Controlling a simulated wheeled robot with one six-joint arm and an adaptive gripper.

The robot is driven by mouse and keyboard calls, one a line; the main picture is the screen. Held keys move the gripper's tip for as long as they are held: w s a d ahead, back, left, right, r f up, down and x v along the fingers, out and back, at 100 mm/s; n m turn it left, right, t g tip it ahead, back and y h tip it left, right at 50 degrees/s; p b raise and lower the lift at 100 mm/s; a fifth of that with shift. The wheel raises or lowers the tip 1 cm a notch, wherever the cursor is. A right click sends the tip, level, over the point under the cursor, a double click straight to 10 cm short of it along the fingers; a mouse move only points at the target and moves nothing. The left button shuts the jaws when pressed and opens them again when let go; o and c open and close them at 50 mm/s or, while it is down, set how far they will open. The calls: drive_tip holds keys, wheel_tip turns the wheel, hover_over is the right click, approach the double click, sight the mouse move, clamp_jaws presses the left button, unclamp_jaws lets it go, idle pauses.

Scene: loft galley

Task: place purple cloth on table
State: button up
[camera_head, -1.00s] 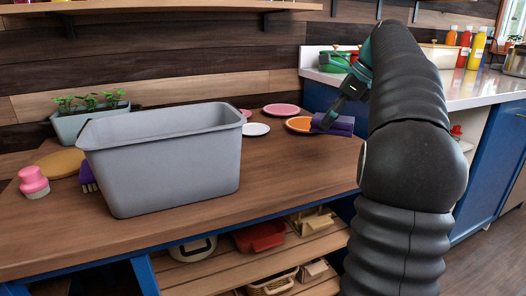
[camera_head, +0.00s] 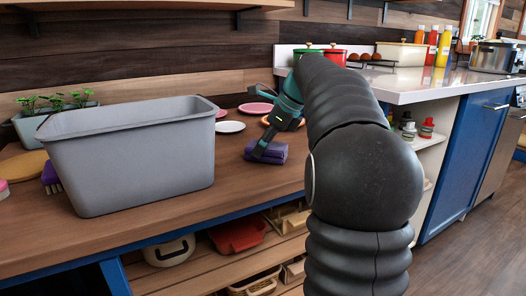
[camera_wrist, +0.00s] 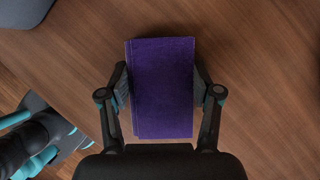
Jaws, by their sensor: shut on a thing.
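The purple cloth (camera_head: 267,151) is a folded block at the right part of the wooden table (camera_head: 225,182). In the wrist view the cloth (camera_wrist: 162,88) lies between both fingers, with table wood around it. My gripper (camera_wrist: 161,88) is shut on its two sides. In the head view my gripper (camera_head: 260,150) comes down on the cloth from above. The cloth is at or just above the table top; I cannot tell whether it touches.
A large grey bin (camera_head: 130,160) stands left of the cloth. Plates, one white (camera_head: 229,127) and one pink (camera_head: 256,108), lie behind. A planter (camera_head: 30,125) and a purple brush (camera_head: 51,178) are at the left. Bare wood lies between bin and cloth.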

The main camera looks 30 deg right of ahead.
drive_tip(key=shift+f, duration=0.35)
drive_tip(key=o, duration=1)
drive_tip(key=shift+r, duration=0.1)
drive_tip(key=p+v, duration=0.3)
drive_tip(key=v, duration=0.9)
drive_tip(key=shift+p, duration=0.3)
